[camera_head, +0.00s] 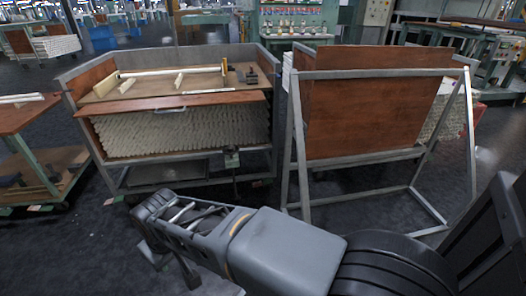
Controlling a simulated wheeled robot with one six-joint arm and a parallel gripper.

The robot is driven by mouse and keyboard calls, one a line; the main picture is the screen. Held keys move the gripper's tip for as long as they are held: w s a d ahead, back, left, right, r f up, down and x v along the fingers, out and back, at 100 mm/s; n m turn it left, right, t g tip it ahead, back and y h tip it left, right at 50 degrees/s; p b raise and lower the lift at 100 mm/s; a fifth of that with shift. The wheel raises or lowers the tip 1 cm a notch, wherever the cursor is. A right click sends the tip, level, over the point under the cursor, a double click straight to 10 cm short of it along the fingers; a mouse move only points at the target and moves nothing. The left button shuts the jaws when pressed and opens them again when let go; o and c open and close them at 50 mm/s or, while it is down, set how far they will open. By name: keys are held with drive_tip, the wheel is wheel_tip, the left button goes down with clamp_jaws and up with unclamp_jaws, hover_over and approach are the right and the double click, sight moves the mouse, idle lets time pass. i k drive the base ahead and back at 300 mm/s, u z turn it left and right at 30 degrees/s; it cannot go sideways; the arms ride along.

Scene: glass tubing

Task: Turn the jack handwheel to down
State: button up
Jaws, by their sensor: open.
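I cannot make out a jack handwheel for certain in the head view. A small pale-green part on a thin dark upright (232,158) stands at the front of the wheeled cart (190,58), low on its right side. It is too small to tell whether it belongs to the jack. My gripper (150,226) is at the lower middle left, at the end of my grey arm, in front of the cart and apart from it. It looks open and holds nothing that I can see. My arm hides part of the floor.
The cart carries a wooden top with pale strips and stacked tubing below. A grey metal frame (297,150) with a brown panel (360,110) stands close on the right. A second wooden-topped cart (22,115) is at the left edge. Dark floor (90,245) is clear at the lower left.

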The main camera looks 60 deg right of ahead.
sight(231, 150)
drive_tip(key=z, duration=1.15)
drive_tip(key=i, duration=1)
